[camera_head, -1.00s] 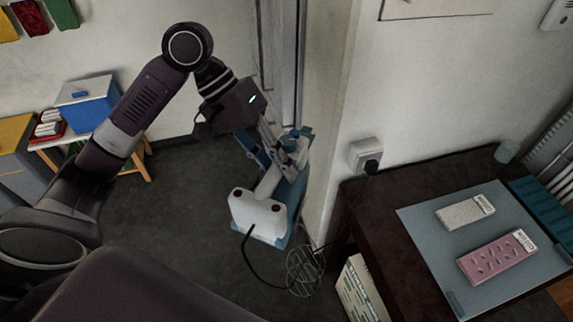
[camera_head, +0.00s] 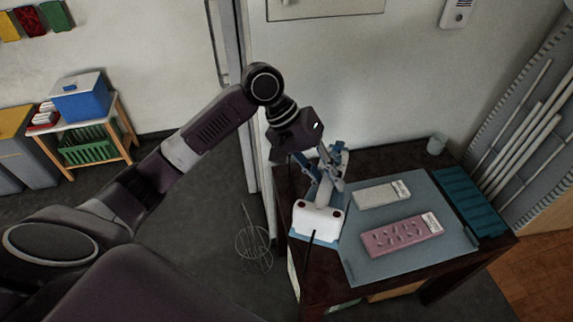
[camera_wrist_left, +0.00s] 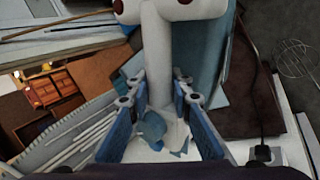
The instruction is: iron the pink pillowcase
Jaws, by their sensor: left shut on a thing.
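My left gripper (camera_head: 325,176) is shut on the white handle of an iron (camera_head: 318,220) with a light blue base. In the left wrist view the iron's handle (camera_wrist_left: 158,52) runs between the blue fingers of the gripper (camera_wrist_left: 159,88). The iron is at the left end of the dark table, left of the mat; I cannot tell whether it touches the table. The pink pillowcase (camera_head: 395,239), folded flat with a white label, lies on the grey-blue mat (camera_head: 385,268), right of the iron. My right gripper is not in view.
A folded light grey cloth (camera_head: 375,196) lies behind the pillowcase on the mat. A teal slatted piece (camera_head: 469,200) and a small cup (camera_head: 436,144) are on the dark table (camera_head: 330,284). The iron's cord hangs down. A wire whisk shape (camera_head: 254,250) is left of the table.

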